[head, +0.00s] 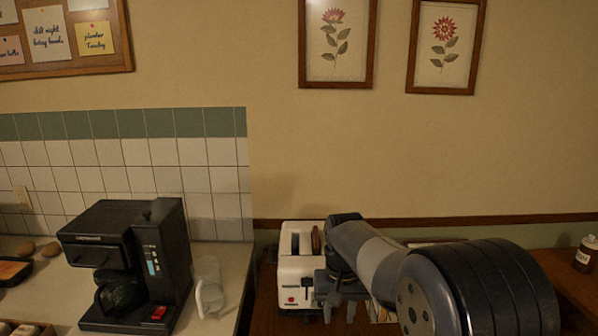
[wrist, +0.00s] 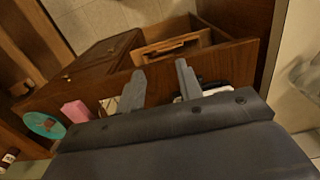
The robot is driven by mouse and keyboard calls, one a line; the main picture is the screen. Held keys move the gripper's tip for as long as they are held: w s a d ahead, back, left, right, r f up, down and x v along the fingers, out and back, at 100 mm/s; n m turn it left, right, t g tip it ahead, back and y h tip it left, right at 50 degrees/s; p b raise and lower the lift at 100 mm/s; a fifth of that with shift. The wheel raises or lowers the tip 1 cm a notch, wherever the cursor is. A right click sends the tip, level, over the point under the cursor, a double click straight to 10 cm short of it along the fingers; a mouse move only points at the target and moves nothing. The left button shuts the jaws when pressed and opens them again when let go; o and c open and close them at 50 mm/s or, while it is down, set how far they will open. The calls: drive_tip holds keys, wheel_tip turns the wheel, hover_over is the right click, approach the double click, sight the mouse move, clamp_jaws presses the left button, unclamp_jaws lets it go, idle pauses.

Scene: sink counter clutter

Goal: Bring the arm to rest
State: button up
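My arm (head: 375,255) reaches in from the lower right of the head view, bent over the wooden counter. My gripper (head: 343,308) points down in front of the white toaster (head: 296,268) and hides part of its right side. In the wrist view the two grey fingers of my gripper (wrist: 161,86) stand apart with nothing held between them. Beyond the fingertips are dark wooden cabinet fronts (wrist: 95,68) and what looks like an open drawer (wrist: 205,38).
A black coffee maker (head: 135,262) and a clear pitcher (head: 208,287) stand on the pale counter at left. A brown bottle (head: 585,254) stands at far right. A pink item (wrist: 75,111) and a teal round item (wrist: 44,125) lie left of the fingers in the wrist view.

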wheel_tip(320, 180, down, 6)
drive_tip(key=d, duration=0.2)
drive_tip(key=shift+s, duration=0.2)
